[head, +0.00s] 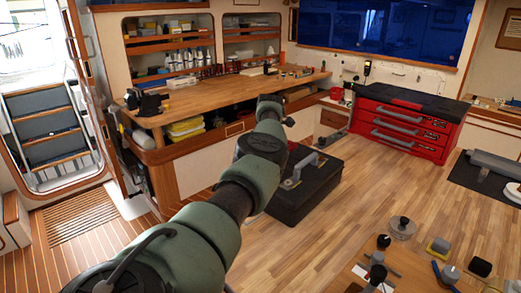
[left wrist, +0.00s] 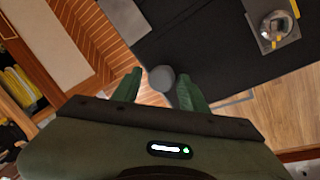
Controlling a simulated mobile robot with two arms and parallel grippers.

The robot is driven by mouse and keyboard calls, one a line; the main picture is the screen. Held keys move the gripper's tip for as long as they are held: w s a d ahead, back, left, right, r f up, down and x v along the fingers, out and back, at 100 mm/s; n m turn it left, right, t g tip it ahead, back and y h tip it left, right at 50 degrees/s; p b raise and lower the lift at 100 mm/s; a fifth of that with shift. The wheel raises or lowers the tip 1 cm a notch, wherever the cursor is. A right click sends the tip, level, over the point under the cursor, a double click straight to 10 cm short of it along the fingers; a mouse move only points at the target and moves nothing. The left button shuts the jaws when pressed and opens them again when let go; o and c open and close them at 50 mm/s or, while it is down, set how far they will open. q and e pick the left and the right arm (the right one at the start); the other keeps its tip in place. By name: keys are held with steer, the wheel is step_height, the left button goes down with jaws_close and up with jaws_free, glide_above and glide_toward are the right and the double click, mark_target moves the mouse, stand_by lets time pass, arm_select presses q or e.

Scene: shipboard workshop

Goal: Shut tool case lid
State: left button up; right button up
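My right gripper is out of view.
A wooden workbench (head: 215,95) runs behind the case. A red tool chest (head: 408,125) stands at the right.

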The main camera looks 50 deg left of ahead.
arm_select(q)
steer(key=shift+d, duration=0.1)
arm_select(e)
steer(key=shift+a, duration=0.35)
arm_select(q)
steer(key=shift+r, duration=0.1)
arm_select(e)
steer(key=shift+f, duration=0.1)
arm_select(q)
steer(key=shift+d+r, duration=0.1)
steer(key=shift+r, duration=0.15)
steer(key=b+v, duration=0.2)
steer(key=v, duration=0.5)
steer(key=shift+b, duration=0.35)
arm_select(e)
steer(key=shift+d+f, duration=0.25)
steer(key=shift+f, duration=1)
